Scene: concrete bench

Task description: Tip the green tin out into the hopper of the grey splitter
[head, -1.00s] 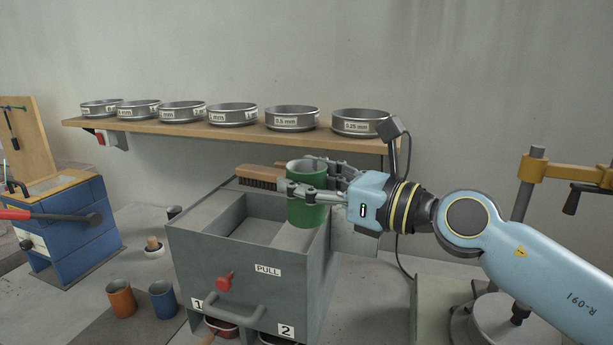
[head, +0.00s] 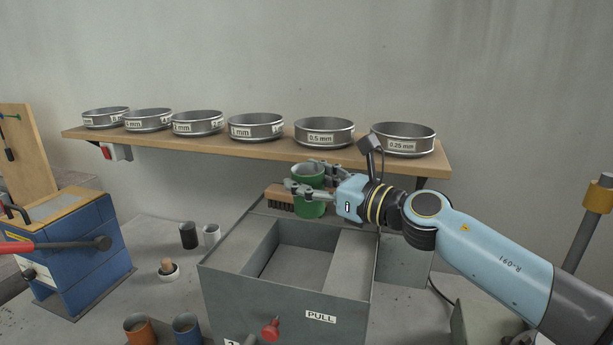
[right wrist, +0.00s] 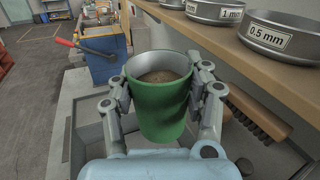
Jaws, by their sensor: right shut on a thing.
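My right gripper (head: 311,186) is shut on the green tin (head: 309,209). The tin is upright, at the back of the grey splitter (head: 262,312), beyond its hopper. The right wrist view shows the green tin (right wrist: 160,115) between both fingers, with brown grainy material inside. The splitter's hopper (head: 290,268) is an open rectangular recess in its top, and the part of its floor in view looks bare. A red knob and a PULL label are on the splitter's front. My left gripper is not in view.
A shelf (head: 260,147) with several sieves runs just above and behind. Orange (head: 139,329) and blue (head: 187,329) tins stand at front left. A blue machine (head: 75,255) with a red-handled lever stands at the left.

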